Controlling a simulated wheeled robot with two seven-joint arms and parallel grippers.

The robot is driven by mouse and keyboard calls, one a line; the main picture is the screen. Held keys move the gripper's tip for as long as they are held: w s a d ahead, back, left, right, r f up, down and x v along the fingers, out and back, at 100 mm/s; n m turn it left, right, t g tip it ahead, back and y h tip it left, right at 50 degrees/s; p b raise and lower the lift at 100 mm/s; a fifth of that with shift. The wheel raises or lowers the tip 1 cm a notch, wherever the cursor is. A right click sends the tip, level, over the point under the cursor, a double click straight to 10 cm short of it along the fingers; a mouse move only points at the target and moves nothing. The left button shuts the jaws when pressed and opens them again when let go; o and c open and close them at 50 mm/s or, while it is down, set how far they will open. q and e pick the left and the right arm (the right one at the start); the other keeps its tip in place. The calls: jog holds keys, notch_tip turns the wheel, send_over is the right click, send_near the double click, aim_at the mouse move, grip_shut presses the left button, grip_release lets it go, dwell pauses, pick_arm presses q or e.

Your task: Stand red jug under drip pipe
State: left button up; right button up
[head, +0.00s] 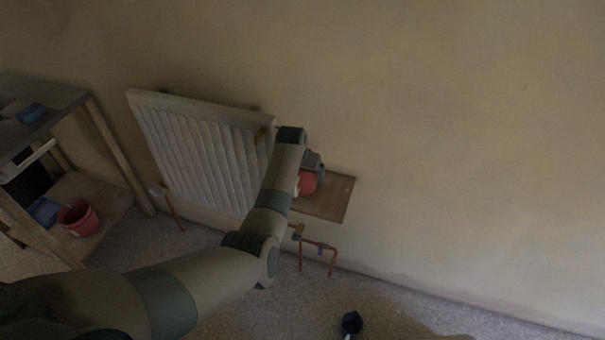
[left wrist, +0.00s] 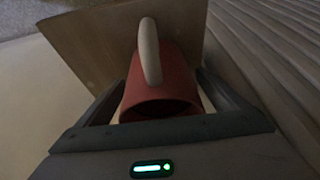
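The red jug (head: 307,183) is by the wooden board on the wall, right of the radiator, partly hidden by my left arm in the head view. In the left wrist view the red jug (left wrist: 163,85) has a cream handle and a dark open mouth facing the camera. My left gripper (left wrist: 162,82) has one finger on each side of the jug, and both fingertips appear to meet its sides. Whether the jug touches the board is unclear. Copper pipes (head: 318,244) run below the board; I cannot tell which is the drip pipe. My right gripper is not in view.
The white radiator (head: 190,150) hangs close left of the gripper. The wooden board (head: 336,197) juts from the wall. A wooden rack (head: 115,155) at the left holds a red bucket (head: 78,218) and blue items. A dark blue object (head: 351,322) lies on the floor. The right wall is bare.

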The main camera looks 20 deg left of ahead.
pick_arm(q)
jog(key=shift+r, duration=0.1)
jog(key=shift+r, duration=0.2)
jog(key=shift+s+r, duration=0.15)
jog(key=shift+r, duration=0.35)
jog(key=b+v, duration=0.1)
jog(key=v, duration=0.9)
jog(key=shift+s+r, duration=0.25)
jog(key=shift+r, duration=0.1)
jog(key=shift+a, duration=0.1)
